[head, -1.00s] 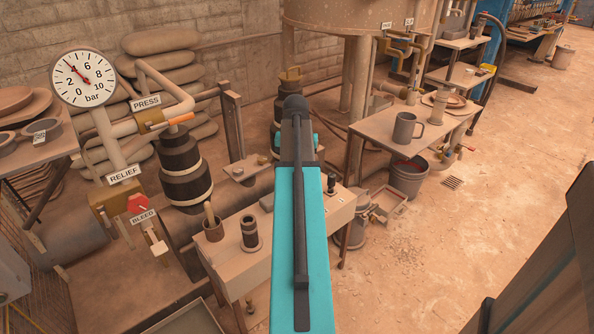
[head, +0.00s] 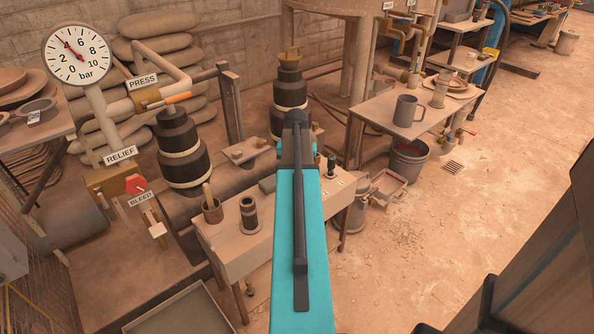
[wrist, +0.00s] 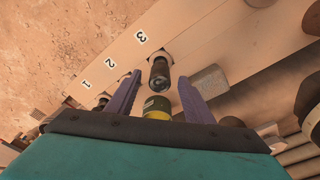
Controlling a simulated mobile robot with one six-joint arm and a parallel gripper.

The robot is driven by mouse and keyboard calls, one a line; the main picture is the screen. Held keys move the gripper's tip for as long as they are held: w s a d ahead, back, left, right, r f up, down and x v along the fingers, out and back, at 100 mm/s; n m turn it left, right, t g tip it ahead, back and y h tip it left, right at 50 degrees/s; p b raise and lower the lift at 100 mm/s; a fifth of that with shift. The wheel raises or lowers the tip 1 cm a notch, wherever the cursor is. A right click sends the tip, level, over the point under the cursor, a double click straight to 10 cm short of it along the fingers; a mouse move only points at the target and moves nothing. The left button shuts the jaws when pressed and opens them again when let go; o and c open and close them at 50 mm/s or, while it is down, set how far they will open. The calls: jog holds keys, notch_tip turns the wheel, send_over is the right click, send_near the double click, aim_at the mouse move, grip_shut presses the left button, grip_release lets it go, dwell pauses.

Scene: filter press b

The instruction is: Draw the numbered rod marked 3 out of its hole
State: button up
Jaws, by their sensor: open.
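In the wrist view, the rod by the label 3 (wrist: 141,38) is a short dark cylinder with a grey end (wrist: 160,72), standing out of the pale bench. My gripper (wrist: 160,76) is open, its two purple fingers on either side of the line to this rod. No contact with it shows. A yellow-banded dark cylinder (wrist: 157,108) shows between the fingers, nearer their base; I cannot tell what it belongs to. In the head view, a small dark upright rod (head: 331,166) stands on the bench just right of my arm. My arm hides the gripper there.
The labels 2 (wrist: 109,63) and 1 (wrist: 87,85) run down-left from 3. The bench (head: 240,258) also bears a cup (head: 212,211) and a dark banded cylinder (head: 249,215). A dark banded stack (head: 181,150) stands left; a bucket (head: 408,163) stands right.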

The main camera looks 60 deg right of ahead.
jog(key=shift+d+f, duration=0.1)
jog(key=shift+f, duration=0.8)
jog(key=shift+c, duration=0.5)
grip_shut()
jog(key=shift+w, duration=0.1)
jog(key=shift+r, duration=0.2)
jog(key=shift+r+p, duration=0.35)
notch_tip(320, 180, up, 13)
jog(key=p, duration=1)
jog(key=shift+f, duration=0.2)
dwell(2.5)
